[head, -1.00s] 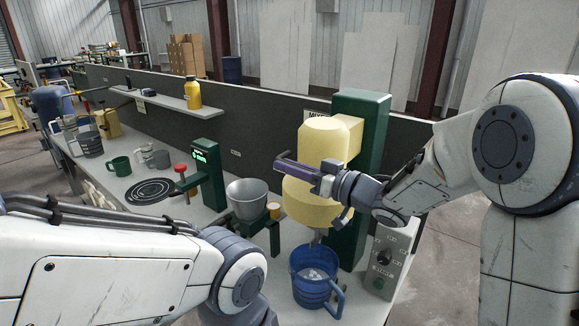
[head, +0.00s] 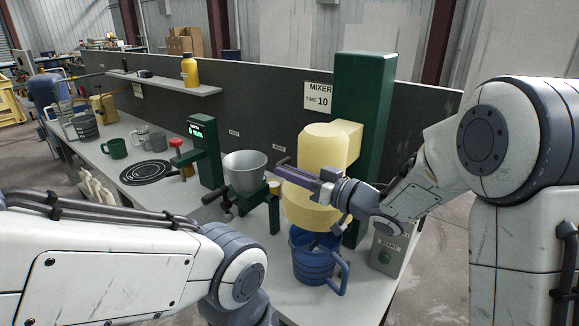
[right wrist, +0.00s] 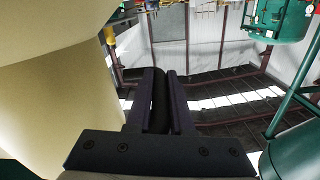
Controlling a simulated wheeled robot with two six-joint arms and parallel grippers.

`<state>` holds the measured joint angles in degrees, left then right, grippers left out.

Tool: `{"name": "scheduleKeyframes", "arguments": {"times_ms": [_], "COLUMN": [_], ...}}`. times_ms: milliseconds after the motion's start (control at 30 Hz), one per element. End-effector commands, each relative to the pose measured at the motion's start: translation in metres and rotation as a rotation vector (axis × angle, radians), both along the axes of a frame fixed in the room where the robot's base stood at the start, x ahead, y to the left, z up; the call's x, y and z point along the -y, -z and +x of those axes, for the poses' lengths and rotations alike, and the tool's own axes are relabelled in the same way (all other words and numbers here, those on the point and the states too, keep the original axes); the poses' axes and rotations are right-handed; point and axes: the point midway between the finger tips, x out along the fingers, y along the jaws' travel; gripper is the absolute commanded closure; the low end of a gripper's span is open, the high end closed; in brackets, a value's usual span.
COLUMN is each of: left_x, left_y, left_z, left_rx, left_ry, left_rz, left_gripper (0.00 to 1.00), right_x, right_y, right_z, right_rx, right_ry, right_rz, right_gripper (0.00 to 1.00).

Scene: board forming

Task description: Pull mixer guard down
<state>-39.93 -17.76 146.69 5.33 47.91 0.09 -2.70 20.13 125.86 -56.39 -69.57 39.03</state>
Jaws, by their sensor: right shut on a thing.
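The cream mixer guard (head: 318,210) hangs at the front of the green mixer column (head: 362,150), below the cream mixer head (head: 322,145). Its lower edge is just over the rim of the blue pitcher (head: 313,262), and it hides what is between them. My right gripper (head: 297,176) is in front of the guard, its fingers pointing left. In the right wrist view, the fingers (right wrist: 159,100) are shut on a dark bar, the guard handle (right wrist: 160,98), with the cream surface close on the left. My left forearm shows at lower left, but its gripper is out of frame.
A grey metal bowl (head: 245,172) on a green stand is left of the mixer. A control box (head: 390,250) is at right by the pitcher. A green post with a display (head: 205,150) and a black ring plate (head: 147,172) are farther left.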

Motion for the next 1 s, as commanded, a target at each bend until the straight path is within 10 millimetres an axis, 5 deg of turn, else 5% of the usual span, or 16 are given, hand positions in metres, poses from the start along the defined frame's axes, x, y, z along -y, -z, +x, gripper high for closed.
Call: {"name": "scheduleKeyframes", "arguments": {"times_ms": [33, 233, 433, 600, 633, 700, 1000], "left_x": [0.000, 0.000, 0.000, 0.000, 0.000, 0.000, 0.000], "left_y": [0.022, 0.052, 0.067, 0.063, 0.063, 0.063, 0.063], "left_z": [0.000, 0.000, 0.000, 0.000, 0.000, 0.000, 0.000], "left_rx": [0.000, 0.000, 0.000, 0.000, 0.000, 0.000, 0.001], "left_ry": [0.001, 0.002, 0.002, 0.002, 0.002, 0.002, 0.002], "left_rz": [0.000, 0.000, 0.000, 0.000, 0.000, 0.000, -0.001], "left_gripper": [0.50, 0.50, 0.50, 0.50, 0.50, 0.50, 0.50], "right_x": [0.000, 0.000, 0.000, 0.000, 0.000, 0.000, 0.001], "right_y": [0.027, 0.066, 0.086, 0.082, 0.082, 0.082, 0.081], "right_z": [0.000, 0.000, 0.000, 0.000, 0.000, 0.000, 0.000], "right_rx": [-0.005, -0.004, -0.004, -0.003, -0.003, -0.003, -0.001], "right_ry": [0.001, 0.000, 0.001, 0.001, 0.001, 0.000, 0.001], "right_rz": [-0.002, -0.002, -0.002, -0.003, -0.003, -0.002, -0.001], "right_gripper": [1.00, 1.00, 1.00, 1.00, 0.76, 0.50, 0.50]}}
